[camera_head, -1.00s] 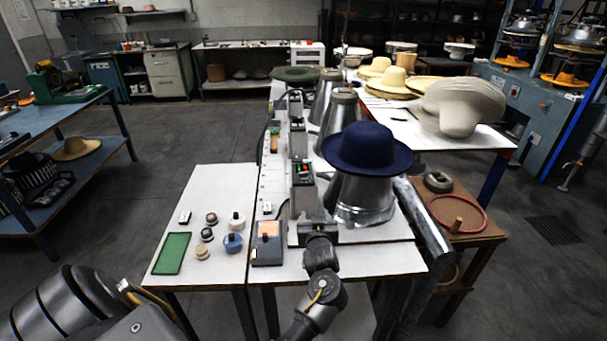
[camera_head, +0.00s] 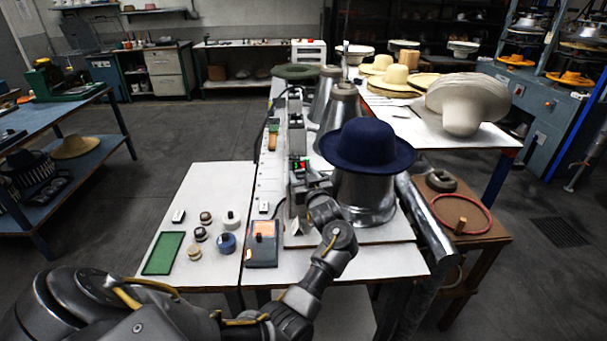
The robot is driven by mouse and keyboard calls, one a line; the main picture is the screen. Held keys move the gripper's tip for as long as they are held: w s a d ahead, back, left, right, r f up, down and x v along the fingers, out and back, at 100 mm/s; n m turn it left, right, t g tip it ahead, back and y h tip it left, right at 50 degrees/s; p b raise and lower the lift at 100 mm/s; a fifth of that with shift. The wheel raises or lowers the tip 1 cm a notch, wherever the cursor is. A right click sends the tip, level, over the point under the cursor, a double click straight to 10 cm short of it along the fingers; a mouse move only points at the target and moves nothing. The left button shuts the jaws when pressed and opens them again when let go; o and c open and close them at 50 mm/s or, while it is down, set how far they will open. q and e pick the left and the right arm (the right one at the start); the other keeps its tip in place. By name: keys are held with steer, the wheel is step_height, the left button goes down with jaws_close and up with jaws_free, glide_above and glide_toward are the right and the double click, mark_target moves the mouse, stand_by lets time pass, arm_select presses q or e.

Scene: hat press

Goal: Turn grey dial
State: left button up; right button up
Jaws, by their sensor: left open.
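My left gripper (camera_head: 311,185) is open, small and partly hidden by its own wrist. It is at the near face of the grey control box (camera_head: 300,166) with red and green lights, beside the metal hat form. I cannot make out a grey dial on that box; the gripper covers its lower front. I cannot tell whether the fingers touch the box or have anything between them. My right gripper is not in view.
A navy hat (camera_head: 367,145) sits on the metal form (camera_head: 364,193) just right of the gripper. A switch box with an orange top (camera_head: 263,243), several small round pieces and a green tray (camera_head: 163,253) are on the white table to the left.

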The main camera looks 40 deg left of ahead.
arm_select(q)
steer(key=shift+b+x, duration=0.35)
steer(key=shift+x, duration=1)
steer(key=shift+s, duration=0.1)
steer(key=shift+c, duration=0.3)
steer(key=shift+r, duration=0.1)
steer(key=c, duration=0.9)
